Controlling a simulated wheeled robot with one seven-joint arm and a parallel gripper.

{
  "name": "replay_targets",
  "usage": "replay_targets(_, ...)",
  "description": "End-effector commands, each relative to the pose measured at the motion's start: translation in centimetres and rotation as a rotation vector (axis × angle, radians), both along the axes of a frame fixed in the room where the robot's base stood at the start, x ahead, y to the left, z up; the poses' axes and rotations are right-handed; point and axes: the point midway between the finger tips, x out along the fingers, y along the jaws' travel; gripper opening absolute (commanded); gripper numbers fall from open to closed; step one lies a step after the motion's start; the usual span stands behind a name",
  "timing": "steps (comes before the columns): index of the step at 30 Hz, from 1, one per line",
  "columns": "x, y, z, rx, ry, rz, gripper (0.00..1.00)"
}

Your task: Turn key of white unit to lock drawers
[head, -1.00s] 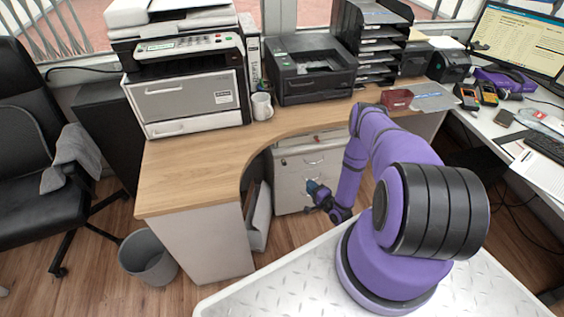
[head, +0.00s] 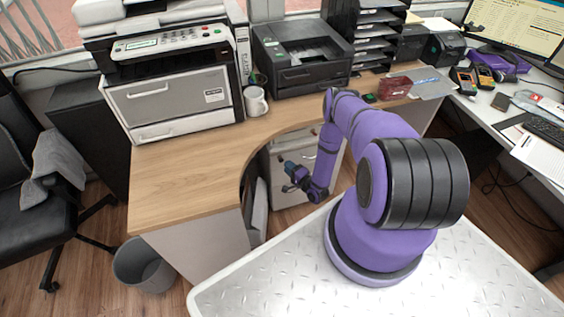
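The white drawer unit (head: 279,196) stands under the curved wooden desk, partly hidden by my arm and the desk edge. Drawer handles show faintly on its front. My gripper (head: 289,178) is low in front of the unit, at the end of my purple arm, pointing left and toward it. The gripper is small and dark here, and I cannot tell whether its fingers are open or shut, or whether it touches the unit. I cannot make out the key or its lock in this view.
The wooden desk (head: 185,178) overhangs the unit, with a side panel and a white folder-like object (head: 259,212) left of it. A grey bin (head: 143,265) and black chair (head: 30,205) stand at left. A mug (head: 255,101) and printer (head: 302,62) sit on the desk.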

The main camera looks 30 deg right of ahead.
Motion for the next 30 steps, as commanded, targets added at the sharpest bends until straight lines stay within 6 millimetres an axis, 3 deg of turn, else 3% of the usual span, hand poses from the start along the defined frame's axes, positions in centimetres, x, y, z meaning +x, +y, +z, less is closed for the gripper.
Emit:
replay_targets(3,2.0,0.3,0.0,-0.002,-0.002,0.001,0.3)
replay_targets(9,4.0,0.5,0.0,-0.001,0.0,0.001,0.3)
replay_targets(21,4.7,0.5,0.0,0.0,0.0,0.0,0.3)
replay_targets(25,4.7,0.5,0.0,0.0,0.0,0.0,0.0)
replay_targets(30,4.6,0.5,0.0,-0.001,0.0,0.0,0.0)
